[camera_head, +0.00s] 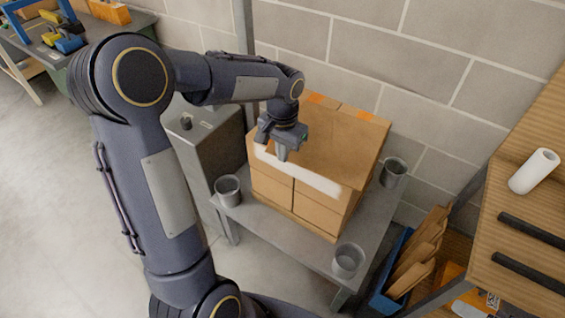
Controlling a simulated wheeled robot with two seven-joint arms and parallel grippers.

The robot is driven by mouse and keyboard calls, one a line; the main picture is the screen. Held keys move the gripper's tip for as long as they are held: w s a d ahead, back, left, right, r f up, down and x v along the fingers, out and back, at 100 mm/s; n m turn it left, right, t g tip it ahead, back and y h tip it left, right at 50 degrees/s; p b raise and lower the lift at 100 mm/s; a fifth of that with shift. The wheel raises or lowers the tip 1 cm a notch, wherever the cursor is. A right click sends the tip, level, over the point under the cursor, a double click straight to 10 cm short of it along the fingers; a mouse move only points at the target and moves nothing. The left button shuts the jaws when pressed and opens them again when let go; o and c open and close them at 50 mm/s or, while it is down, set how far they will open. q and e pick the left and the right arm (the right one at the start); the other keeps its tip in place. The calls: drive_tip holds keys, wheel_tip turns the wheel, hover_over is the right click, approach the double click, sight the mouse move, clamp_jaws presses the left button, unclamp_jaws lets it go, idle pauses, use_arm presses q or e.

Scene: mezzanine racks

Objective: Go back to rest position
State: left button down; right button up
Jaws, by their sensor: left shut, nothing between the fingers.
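My left arm comes in from the left and reaches over the grey table. My left gripper (281,149) points down, shut and empty, at the upper left edge of a cardboard box (345,142). From this view I cannot tell whether it touches the box. My right gripper is not in view.
Grey cups stand on the table at the left (228,190), front right (348,260) and back right (393,172). A grey cabinet (208,145) is close behind my arm. A wooden bench with a white roll (534,171) is at the right. A blue bin (388,300) sits low beside it.

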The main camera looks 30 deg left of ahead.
use_arm(q)
drive_tip(key=shift+r, duration=1.05)
drive_tip(key=s+d+r+n+t+h+p, duration=0.1)
drive_tip(key=s+d+r+t, duration=0.1)
drive_tip(key=s, duration=0.5)
drive_tip(key=s+d+r+n+t+h+p, duration=0.1)
drive_tip(key=s+d+r, duration=0.1)
drive_tip(key=s, duration=0.5)
drive_tip(key=s+d+r+t+h+p, duration=0.1)
drive_tip(key=s+d+r+t, duration=0.1)
drive_tip(key=s+r, duration=0.2)
drive_tip(key=s, duration=0.3)
drive_tip(key=shift+s+r+n+t+h+p, duration=0.15)
drive_tip(key=shift+s+n+t+h+p, duration=0.15)
drive_tip(key=shift+n+h+p, duration=0.1)
drive_tip(key=shift+a, duration=0.1)
